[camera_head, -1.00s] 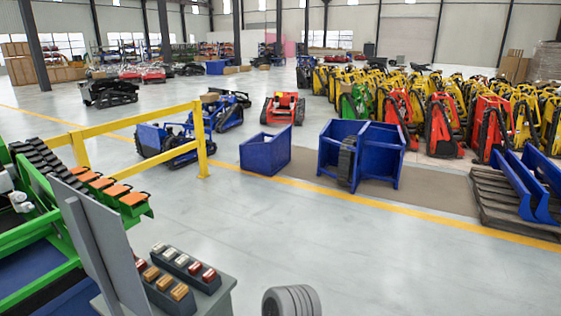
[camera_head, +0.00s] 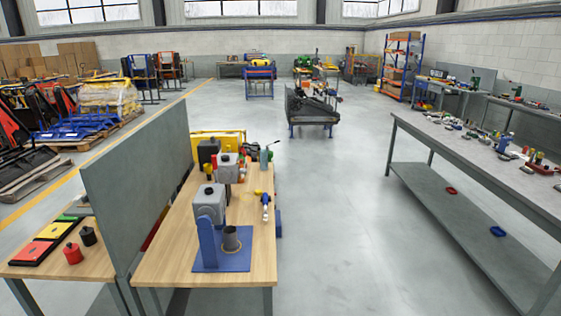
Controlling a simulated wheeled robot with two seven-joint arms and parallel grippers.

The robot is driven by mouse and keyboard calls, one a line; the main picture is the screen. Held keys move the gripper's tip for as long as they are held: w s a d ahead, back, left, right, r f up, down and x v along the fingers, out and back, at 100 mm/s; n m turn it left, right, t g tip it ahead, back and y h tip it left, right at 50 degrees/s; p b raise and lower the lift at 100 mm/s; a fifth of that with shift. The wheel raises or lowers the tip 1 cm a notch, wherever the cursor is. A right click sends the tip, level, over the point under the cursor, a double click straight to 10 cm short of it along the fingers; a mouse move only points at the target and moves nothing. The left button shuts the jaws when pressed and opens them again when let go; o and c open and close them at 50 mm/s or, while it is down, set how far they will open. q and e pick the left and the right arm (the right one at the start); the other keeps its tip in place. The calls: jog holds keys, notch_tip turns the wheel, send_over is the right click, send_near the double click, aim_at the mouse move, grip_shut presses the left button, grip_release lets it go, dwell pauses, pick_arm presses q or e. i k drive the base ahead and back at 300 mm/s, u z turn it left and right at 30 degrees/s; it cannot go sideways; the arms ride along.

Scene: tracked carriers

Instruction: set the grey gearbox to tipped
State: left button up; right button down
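A grey boxy housing that looks like the gearbox (camera_head: 209,204) sits on a blue bracket stand (camera_head: 207,243) near the front of a wooden workbench (camera_head: 166,270). It has a small dark cap on top. Whether it is tilted on the bracket is hard to tell at this size. A dark grey cup-like cylinder (camera_head: 231,240) stands on the blue base plate beside it. A second, similar grey housing (camera_head: 229,168) stands farther back on the same bench. Neither of my grippers shows in this view.
A tall grey panel (camera_head: 138,200) stands along the bench's left side. A long grey workbench (camera_head: 440,150) with tools runs along the right. The floor between the benches is clear.

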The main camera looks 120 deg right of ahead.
aim_at(209, 200)
jog(key=z, duration=2.95)
jog(key=i, duration=1.65)
